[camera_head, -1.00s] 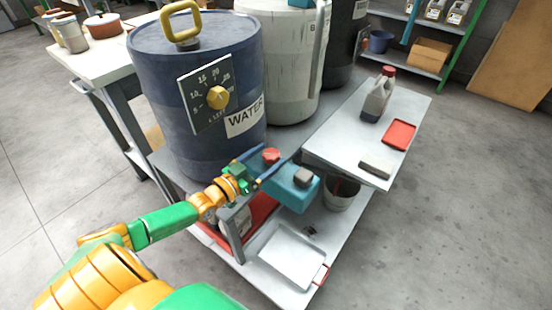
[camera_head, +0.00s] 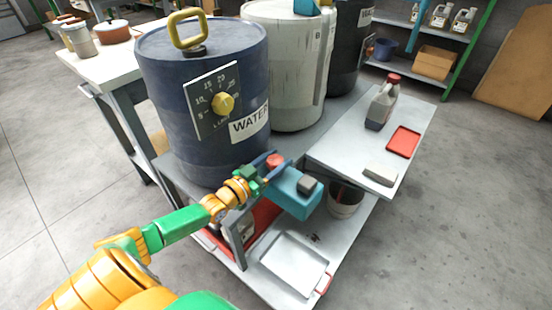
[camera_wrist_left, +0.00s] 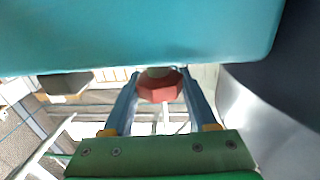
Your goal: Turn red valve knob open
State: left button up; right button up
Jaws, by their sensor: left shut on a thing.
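The red valve knob (camera_head: 274,160) sits on the teal block-shaped fitting (camera_head: 297,196) in front of the blue drum marked WATER (camera_head: 182,140). My left gripper (camera_head: 268,168) reaches in from the left and is at the knob. In the left wrist view the red knob (camera_wrist_left: 160,86) lies between the two blue fingers (camera_wrist_left: 159,92) of the gripper, which is shut on it. The teal body (camera_wrist_left: 140,35) fills the top of that view. My right gripper is not in view.
A yellow dial (camera_head: 223,103) is on the drum's front. A grey shelf (camera_head: 355,175) to the right holds a jug (camera_head: 381,108), a red tray (camera_head: 403,141) and a grey block (camera_head: 380,173). Below are a metal tray (camera_head: 294,262) and a bucket (camera_head: 343,203). Open floor lies to the right.

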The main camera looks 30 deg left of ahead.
pick_arm(q)
jog(key=n+y+p, duration=0.2)
jog(key=y+p, duration=0.1)
jog(key=n+y+p, duration=0.1)
jog(key=y+p, duration=0.1)
jog(key=shift+r+n, duration=0.25)
jog(key=shift+n, duration=0.05)
jog(key=n+y+p, duration=0.1)
jog(key=y, duration=0.1)
jog(key=shift+f+n+y, duration=0.15)
jog(key=shift+n+y, duration=0.15)
jog(key=shift+y, duration=0.1)
jog(key=shift+f+n+g+y, duration=0.1)
jog(key=shift+n+g+y, duration=0.55)
jog(key=shift+y, duration=0.35)
jog(key=shift+a+n+g+y, duration=0.1)
jog(key=shift+n+g+y, duration=0.65)
jog(key=shift+n+y, duration=0.5)
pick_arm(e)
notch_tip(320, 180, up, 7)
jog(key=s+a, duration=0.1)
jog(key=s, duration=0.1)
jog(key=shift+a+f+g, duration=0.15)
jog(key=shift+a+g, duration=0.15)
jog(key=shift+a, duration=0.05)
pick_arm(q)
jog(key=shift+y, duration=0.45)
jog(key=o, duration=1.4)
jog(key=shift+c, duration=0.2)
